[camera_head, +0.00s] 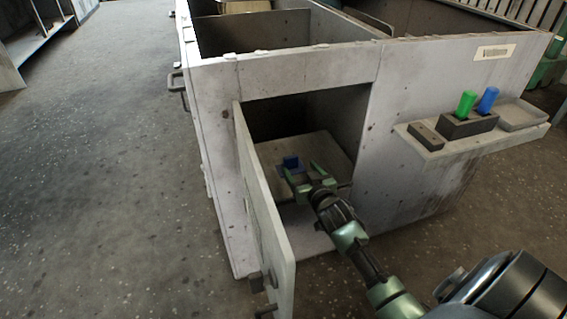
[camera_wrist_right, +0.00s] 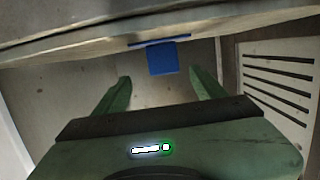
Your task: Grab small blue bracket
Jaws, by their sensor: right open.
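The small blue bracket (camera_head: 291,162) is inside the open compartment of the housing, on its pale floor panel. It also shows in the right wrist view (camera_wrist_right: 162,58), upper middle, just ahead of and between the two green fingertips. My right gripper (camera_head: 303,174) reaches in through the opening. It is open, with its fingers apart, and nothing shows between them in the right wrist view (camera_wrist_right: 157,92). I cannot tell the exact gap between fingertips and bracket. My left gripper is in neither view.
The hinged door (camera_head: 262,215) stands open left of my right arm, close to it. A side shelf (camera_head: 437,145) on the right carries a dark block with a green and a blue peg, and a shallow tray. A slotted panel (camera_wrist_right: 280,75) is at right in the wrist view. Floor at left is clear.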

